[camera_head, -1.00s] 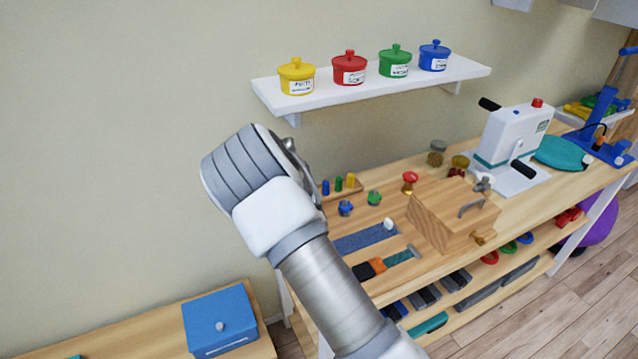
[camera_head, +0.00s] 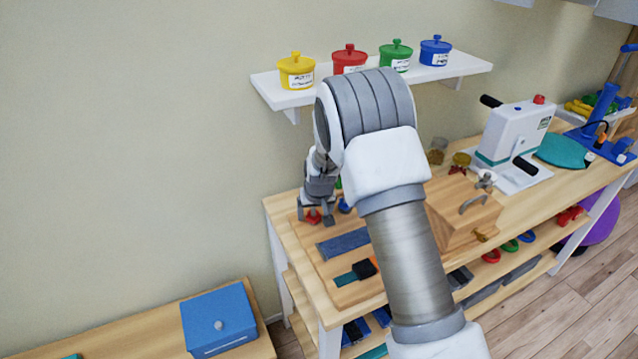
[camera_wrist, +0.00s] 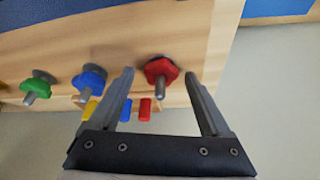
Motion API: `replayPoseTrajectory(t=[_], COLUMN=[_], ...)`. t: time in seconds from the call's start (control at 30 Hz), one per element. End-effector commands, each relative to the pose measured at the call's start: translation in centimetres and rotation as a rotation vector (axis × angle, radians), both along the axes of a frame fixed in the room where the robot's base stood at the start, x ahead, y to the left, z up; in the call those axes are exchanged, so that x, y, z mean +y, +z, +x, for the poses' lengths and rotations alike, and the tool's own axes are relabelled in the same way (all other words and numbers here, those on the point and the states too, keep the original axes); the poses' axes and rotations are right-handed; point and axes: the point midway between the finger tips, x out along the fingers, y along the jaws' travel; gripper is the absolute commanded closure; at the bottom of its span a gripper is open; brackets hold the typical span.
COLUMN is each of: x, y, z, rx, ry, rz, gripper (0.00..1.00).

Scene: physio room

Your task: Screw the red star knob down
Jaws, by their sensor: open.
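The red star knob (camera_wrist: 160,70) sits on its threaded stud at the end of the wooden board (camera_wrist: 205,30). In the wrist view it lies between the two fingertips of my open gripper (camera_wrist: 159,76), with a gap at each side; whether a finger touches it I cannot tell. In the head view my gripper (camera_head: 315,208) points down over the left end of the board, and the red knob (camera_head: 312,217) shows partly between the fingers. A blue knob (camera_wrist: 88,80) and a green knob (camera_wrist: 36,90) stand on studs in the same row.
Several coloured pegs, including a red peg (camera_wrist: 145,108), stand close by. A blue strip (camera_head: 343,244) and a black block (camera_head: 364,268) lie on the board. A wooden box (camera_head: 462,212) stands to the right. The shelf (camera_head: 270,91) with lidded pots hangs above.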

Motion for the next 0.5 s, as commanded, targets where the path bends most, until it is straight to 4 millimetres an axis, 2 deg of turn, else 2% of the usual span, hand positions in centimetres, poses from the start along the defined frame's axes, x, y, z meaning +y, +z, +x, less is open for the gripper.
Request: replayPoseTrajectory(t=[0.03, 0.5], x=[0.1, -0.5], y=[1.6, 10.3], z=[-0.4, -4.0], rx=[-0.006, -0.005], ry=[-0.001, -0.006], rz=[0.000, 0.000], gripper=[0.19, 0.19])
